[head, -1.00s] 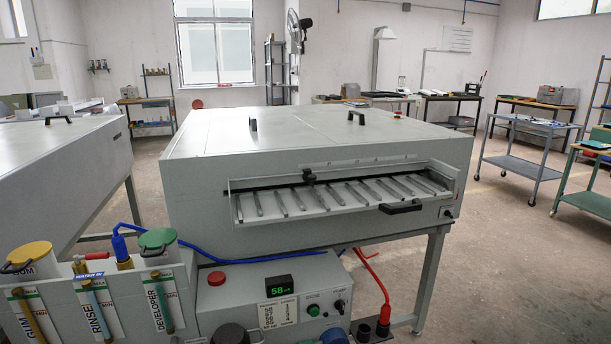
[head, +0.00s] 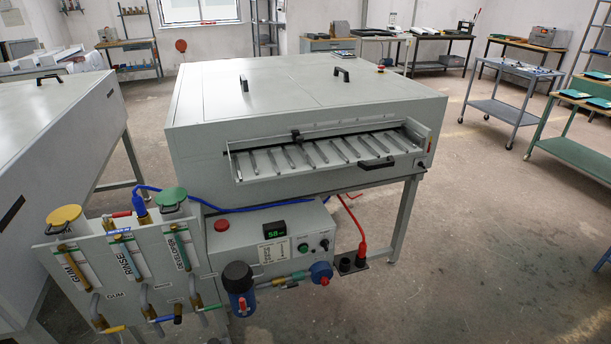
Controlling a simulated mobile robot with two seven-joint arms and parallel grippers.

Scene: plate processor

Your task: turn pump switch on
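The pump switch (head: 324,244) is a small black knob on the right of the grey control box (head: 288,225), below the plate processor (head: 300,110). Its exact position is too small to tell. Left of it are a green button (head: 303,247), a printed label and a small display (head: 275,230) with green digits. A red button (head: 222,225) sits on top of the box. Neither of my grippers shows in the head view.
A dark filter housing (head: 238,280) and a blue pump (head: 321,272) stick out in front. A red plug and cable (head: 362,249) stand at right. The floor in front right is clear.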

